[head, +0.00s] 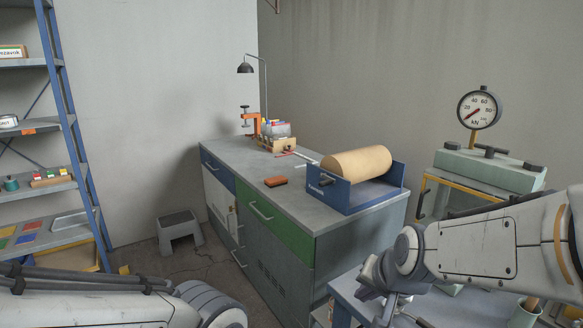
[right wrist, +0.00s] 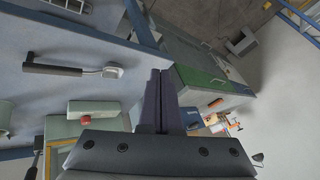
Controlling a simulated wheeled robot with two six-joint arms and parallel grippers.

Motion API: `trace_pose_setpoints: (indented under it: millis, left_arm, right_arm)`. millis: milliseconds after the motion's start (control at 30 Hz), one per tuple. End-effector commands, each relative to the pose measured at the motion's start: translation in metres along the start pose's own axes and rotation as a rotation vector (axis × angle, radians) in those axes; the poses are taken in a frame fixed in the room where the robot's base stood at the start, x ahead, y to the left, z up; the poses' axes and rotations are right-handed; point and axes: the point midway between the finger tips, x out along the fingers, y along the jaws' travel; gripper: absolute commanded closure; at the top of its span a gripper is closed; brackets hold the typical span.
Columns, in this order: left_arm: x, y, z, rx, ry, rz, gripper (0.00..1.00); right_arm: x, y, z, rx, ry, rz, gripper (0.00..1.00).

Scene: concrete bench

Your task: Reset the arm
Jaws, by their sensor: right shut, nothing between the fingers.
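My right arm (head: 480,245) comes in from the right in the head view, pale grey and raised above a blue-grey table. Its right gripper (head: 388,310) hangs at the bottom edge, partly cut off and hard to read there. In the right wrist view the two dark fingers (right wrist: 158,75) lie together, shut and empty. My left arm (head: 90,305) lies along the bottom left; its gripper is outside the view.
A grey cabinet bench (head: 225,150) holds a tan roll (head: 357,162) in a blue cradle, an orange-brown block (head: 276,181) and a lamp. A gauge press (head: 490,168) stands right. A shelf (head: 62,120) and step stool (head: 180,229) stand left. A handled tool (right wrist: 70,70) shows in the wrist view.

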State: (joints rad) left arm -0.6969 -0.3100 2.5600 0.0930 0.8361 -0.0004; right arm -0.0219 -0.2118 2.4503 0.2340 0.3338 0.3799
Motion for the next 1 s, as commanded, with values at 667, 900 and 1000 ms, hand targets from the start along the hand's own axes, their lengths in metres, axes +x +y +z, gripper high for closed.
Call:
trace_pose_setpoints:
  millis: [667, 900, 1000]
  left_arm:
    - [0.014, -0.001, 0.001, 0.0, -0.001, 0.0, 0.5]
    - [-0.029, 0.002, -0.002, 0.0, 0.0, 0.0, 0.5]
    - [-0.052, 0.004, -0.003, 0.0, 0.0, 0.0, 0.5]
  right_arm:
    - [-0.05, 0.011, 0.231, -1.145, -0.611, -0.018, 1.0]
    - [-0.086, -0.005, 0.212, -1.137, -0.608, -0.018, 1.0]
    - [-0.105, -0.013, 0.203, -1.136, -0.608, -0.018, 1.0]
